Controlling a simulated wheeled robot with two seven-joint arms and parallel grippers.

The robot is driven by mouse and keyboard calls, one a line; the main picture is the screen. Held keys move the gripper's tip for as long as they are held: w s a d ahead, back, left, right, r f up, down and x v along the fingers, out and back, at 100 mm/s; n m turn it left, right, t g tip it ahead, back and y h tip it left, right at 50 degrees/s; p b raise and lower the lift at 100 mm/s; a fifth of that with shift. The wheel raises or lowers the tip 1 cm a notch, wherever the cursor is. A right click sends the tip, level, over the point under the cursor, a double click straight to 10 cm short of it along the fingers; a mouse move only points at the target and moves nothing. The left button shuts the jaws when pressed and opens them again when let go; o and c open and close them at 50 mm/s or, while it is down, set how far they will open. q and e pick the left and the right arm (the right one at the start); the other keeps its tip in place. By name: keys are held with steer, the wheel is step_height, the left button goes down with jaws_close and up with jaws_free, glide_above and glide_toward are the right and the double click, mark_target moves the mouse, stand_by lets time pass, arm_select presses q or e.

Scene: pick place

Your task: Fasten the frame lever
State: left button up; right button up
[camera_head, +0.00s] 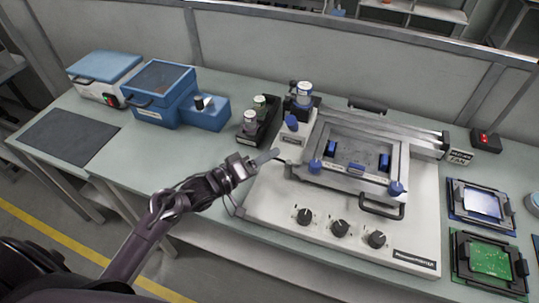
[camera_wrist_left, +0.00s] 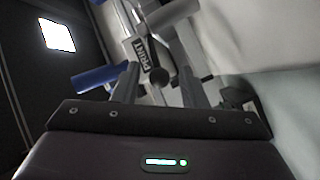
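A white printing machine (camera_head: 275,205) stands on the bench with a grey metal frame (camera_head: 345,125) on top. The frame carries blue knobs, one at its front left corner (camera_head: 315,166) and one at its front right corner (camera_head: 397,188). My left gripper (camera_head: 272,155) is at the machine's left side, beside the frame. In the left wrist view its fingers (camera_wrist_left: 163,88) are apart, with a dark round lever knob (camera_wrist_left: 159,76) showing between them near a PRINT label (camera_wrist_left: 146,54). I cannot tell whether they touch the knob. Whether this is the frame lever is unclear. My right gripper is out of view.
A black holder with jars (camera_head: 250,122) and a blue device (camera_head: 165,95) stand left of the machine. A dark mat (camera_head: 68,138) lies at far left. Black trays with a blue board (camera_head: 482,203) and a green board (camera_head: 490,260) lie to the right, below a red switch box (camera_head: 485,139).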

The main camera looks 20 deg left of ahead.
arm_select(q)
steer(key=v, duration=0.6)
steer(key=shift+s+a+b, duration=0.25)
steer(key=shift+b, duration=0.1)
